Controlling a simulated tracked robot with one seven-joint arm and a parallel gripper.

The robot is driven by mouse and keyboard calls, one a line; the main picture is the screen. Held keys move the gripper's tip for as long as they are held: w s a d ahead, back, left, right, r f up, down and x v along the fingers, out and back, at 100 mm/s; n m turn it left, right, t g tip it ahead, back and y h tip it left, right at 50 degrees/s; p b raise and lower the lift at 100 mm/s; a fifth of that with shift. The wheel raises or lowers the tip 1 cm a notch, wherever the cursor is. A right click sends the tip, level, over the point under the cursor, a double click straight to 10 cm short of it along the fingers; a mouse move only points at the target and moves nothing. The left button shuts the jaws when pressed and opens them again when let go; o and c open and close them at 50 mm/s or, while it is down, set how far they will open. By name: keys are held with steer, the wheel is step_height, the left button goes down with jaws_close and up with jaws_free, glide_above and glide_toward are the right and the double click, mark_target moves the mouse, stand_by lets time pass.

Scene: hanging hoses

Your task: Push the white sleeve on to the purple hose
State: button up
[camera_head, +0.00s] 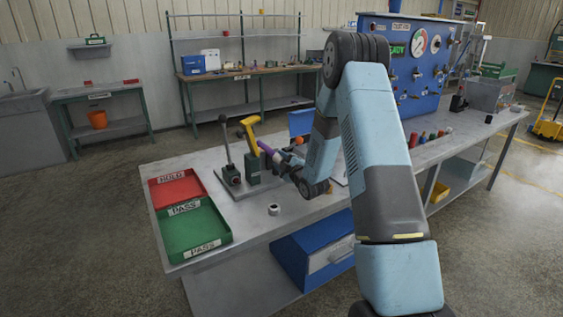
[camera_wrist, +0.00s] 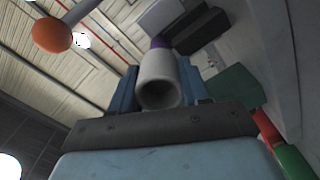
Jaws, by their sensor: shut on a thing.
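The white sleeve (camera_wrist: 157,66) sits between my two blue fingers in the wrist view, its open near end facing the camera. My gripper (camera_wrist: 157,88) is shut on it. A bit of the purple hose (camera_wrist: 157,43) shows right at the sleeve's far end; how far it reaches inside is hidden. In the head view the purple hose (camera_head: 268,150) runs from the clamp stand (camera_head: 252,165) towards my gripper (camera_head: 288,163), roughly in line with it. The sleeve is too small there to make out clearly.
A lever stand (camera_head: 230,172) and a yellow handle (camera_head: 250,130) are close to the hose. A small white ring (camera_head: 274,209) lies on the bench. Red (camera_head: 158,198) and green (camera_head: 172,250) trays are at the left. An orange ball (camera_wrist: 52,35) shows at the wrist view's upper left.

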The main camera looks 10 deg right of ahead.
steer(key=shift+w+a+r, duration=0.75)
steer(key=shift+a+r, duration=0.05)
steer(key=shift+r, duration=0.05)
stand_by(1.5)
steer(key=shift+s+d+f, duration=0.15)
steer(key=shift+s+f, duration=0.2)
stand_by(1.1)
steer(key=shift+s+d+f, duration=0.1)
steer(key=shift+s+f, duration=0.05)
steer(key=shift+f, duration=0.15)
steer(key=shift+s, duration=0.25)
steer(key=shift+s+d+f, duration=0.1)
steer(key=shift+s+d, duration=0.05)
steer(key=shift+s, duration=0.2)
steer(key=shift+c, duration=0.9)
steer(key=shift+d+v, duration=0.15)
steer(key=shift+v, duration=0.45)
steer(key=shift+d+v, duration=0.15)
steer(key=shift+v, duration=0.45)
steer(key=shift+f, duration=0.1)
